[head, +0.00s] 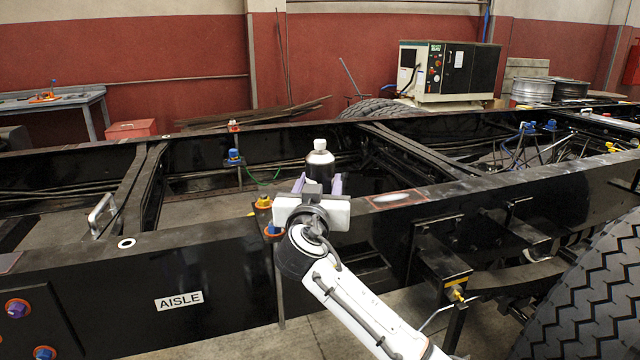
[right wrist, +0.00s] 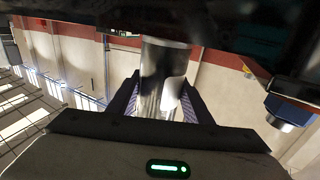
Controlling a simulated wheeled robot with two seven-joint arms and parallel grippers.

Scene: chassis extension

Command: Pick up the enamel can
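The enamel can (head: 320,165) is a dark, shiny upright cylinder with a white shoulder and cap. It appears above the near chassis rail in the head view. My right gripper (head: 317,185) is at its lower body, with one finger on each side. In the right wrist view the can (right wrist: 163,75) is a glossy cylinder between the fingers of my right gripper (right wrist: 162,95). The fingers lie very close to its sides; I cannot tell whether they press on it. The can's base is hidden in the head view. My left gripper is not in view.
The black near rail (head: 130,275), labelled AISLE, runs across the front. An orange-and-blue fitting (head: 265,205) stands just left of my gripper, and a blue-capped fitting (head: 234,158) farther back. A large tyre (head: 590,295) is at the lower right. The space above the can is clear.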

